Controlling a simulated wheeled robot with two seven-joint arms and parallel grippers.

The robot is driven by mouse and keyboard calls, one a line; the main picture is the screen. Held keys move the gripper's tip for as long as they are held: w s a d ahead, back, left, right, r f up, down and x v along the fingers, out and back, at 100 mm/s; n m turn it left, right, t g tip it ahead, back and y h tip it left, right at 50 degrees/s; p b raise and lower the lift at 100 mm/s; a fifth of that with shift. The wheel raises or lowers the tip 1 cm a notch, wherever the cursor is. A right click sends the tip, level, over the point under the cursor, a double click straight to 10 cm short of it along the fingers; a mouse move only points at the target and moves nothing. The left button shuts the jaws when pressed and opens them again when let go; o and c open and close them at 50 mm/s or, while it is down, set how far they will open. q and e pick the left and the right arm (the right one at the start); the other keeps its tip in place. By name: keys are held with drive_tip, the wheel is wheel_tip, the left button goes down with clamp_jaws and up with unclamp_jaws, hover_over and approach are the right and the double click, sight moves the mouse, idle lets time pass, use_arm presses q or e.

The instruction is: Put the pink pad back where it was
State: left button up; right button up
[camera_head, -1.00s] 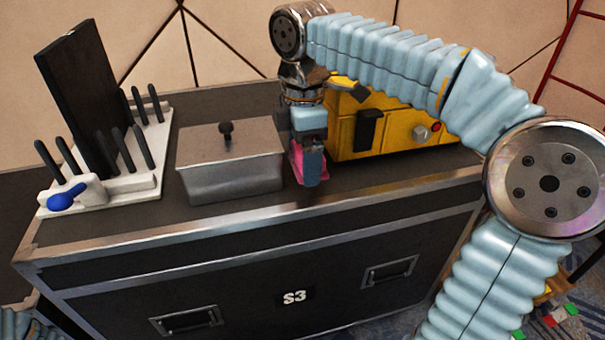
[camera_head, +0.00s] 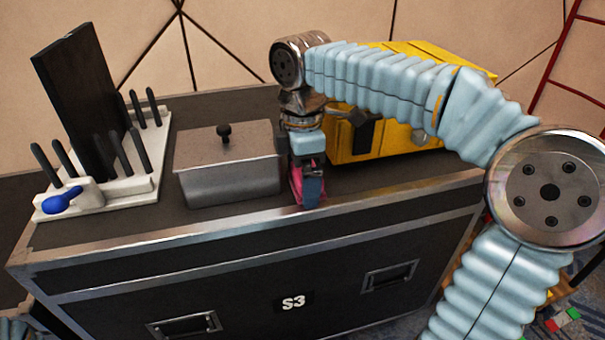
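The pink pad (camera_head: 296,184) shows at the fingers of my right gripper (camera_head: 308,188), mostly hidden behind them. The gripper points down over the top of the black case (camera_head: 240,213), close to its front edge, between a steel box and a yellow machine. The fingers appear closed on the pad, though the grip is partly hidden. I cannot tell whether the pad touches the case top. My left gripper is out of view.
The lidded steel box (camera_head: 228,168) stands just left of the gripper. The yellow machine (camera_head: 350,145) is behind and to the right. The case top right of the gripper is bare.

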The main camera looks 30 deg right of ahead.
wheel_tip(320, 180, up, 12)
drive_tip(key=p, duration=0.3)
